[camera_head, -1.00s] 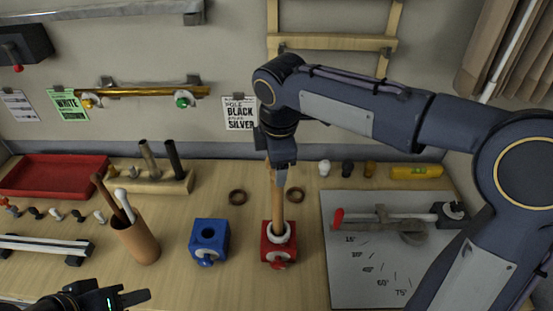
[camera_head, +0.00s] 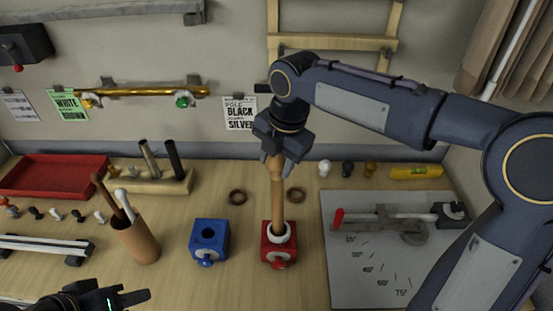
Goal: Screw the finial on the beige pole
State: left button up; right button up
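The beige pole (camera_head: 277,205) stands upright in the red block clamp (camera_head: 279,252), with a white ring around its base. Its upper end (camera_head: 276,165) looks thicker and rounded; I cannot tell whether this is a finial. My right gripper (camera_head: 277,158) is at the top of the pole, its fingers apart on either side of it, and it partly hides the tip. My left gripper (camera_head: 125,298) is low at the left front edge, mostly out of frame; its opening is unclear.
A blue block clamp (camera_head: 210,242) with an empty hole stands left of the red one. A brown cup of sticks (camera_head: 136,243), a wooden pole rack (camera_head: 150,183) and a red tray (camera_head: 55,177) are further left. An angle board (camera_head: 345,270) lies right. Two brown rings lie behind.

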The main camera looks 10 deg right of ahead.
jog(key=shift+c, duration=1.3)
jog(key=m, duration=0.3)
jog(key=m+h, duration=0.1)
jog(key=m, duration=0.2)
jog(key=shift+m+t, duration=0.3)
jog(key=shift+m, duration=0.1)
jog(key=m+h, duration=0.1)
jog(key=m, duration=0.3)
jog(key=shift+m, duration=0.4)
jog(key=m, duration=0.3)
jog(key=shift+h, duration=0.4)
jog(key=m+g, duration=0.1)
jog(key=m, duration=0.6)
jog(key=shift+m+h, duration=0.4)
jog(key=m, duration=0.3)
jog(key=m+g, duration=0.1)
jog(key=m, duration=0.2)
jog(key=shift+g, duration=0.3)
